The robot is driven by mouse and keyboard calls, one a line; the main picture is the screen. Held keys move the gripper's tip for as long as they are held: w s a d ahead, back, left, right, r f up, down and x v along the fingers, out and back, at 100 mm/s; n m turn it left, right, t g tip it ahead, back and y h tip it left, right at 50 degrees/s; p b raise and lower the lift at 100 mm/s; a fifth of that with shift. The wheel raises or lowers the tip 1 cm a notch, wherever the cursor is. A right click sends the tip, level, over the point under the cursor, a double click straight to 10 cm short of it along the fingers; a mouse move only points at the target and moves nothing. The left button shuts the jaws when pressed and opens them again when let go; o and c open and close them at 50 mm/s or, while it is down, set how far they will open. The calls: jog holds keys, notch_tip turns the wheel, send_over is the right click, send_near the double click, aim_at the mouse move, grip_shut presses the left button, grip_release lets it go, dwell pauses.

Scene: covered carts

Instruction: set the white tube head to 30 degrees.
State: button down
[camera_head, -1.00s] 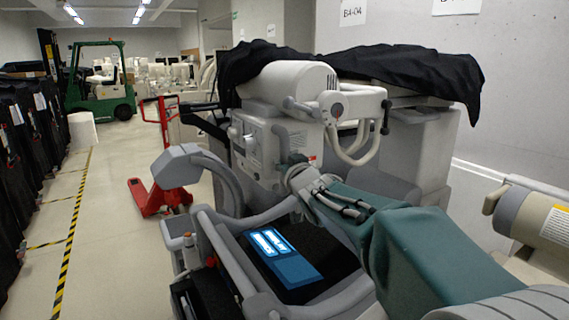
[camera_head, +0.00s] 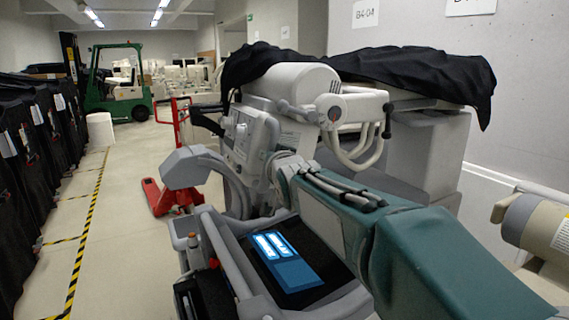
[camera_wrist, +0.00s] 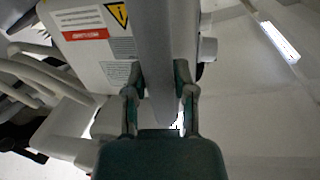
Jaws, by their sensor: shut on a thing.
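The white tube head (camera_head: 248,143) hangs below the white cylinder (camera_head: 300,82) of a covered cart in the head view. It is a box with knobs on its left face, and it looks tilted, its lower end toward the left. In the wrist view, the tube head (camera_wrist: 95,28) shows a red label and a yellow warning sign. My gripper (camera_wrist: 160,98) has its two fingers on either side of a grey bar (camera_wrist: 153,60) at the tube head, shut on it. In the head view, my arm partly hides the fingers and the bar. I cannot read an angle scale.
A black cover (camera_head: 420,68) lies over the cart top. A lit blue screen (camera_head: 285,262) and curved grey rail are below. A red pallet jack (camera_head: 165,195) stands behind left; the floor aisle further left is clear.

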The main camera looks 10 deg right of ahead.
jog(key=shift+s+a+r+m, duration=0.2)
jog(key=shift+a+r+m, duration=0.1)
jog(key=shift+a+r, duration=0.6)
jog(key=shift+s+r+m, duration=0.1)
jog(key=shift+r+m, duration=0.5)
jog(key=shift+r, duration=0.1)
jog(key=shift+a+r, duration=0.1)
jog(key=shift+r, duration=0.05)
jog(key=shift+c, duration=2.2)
grip_release()
jog(key=shift+a, duration=0.2)
jog(key=shift+s, duration=0.1)
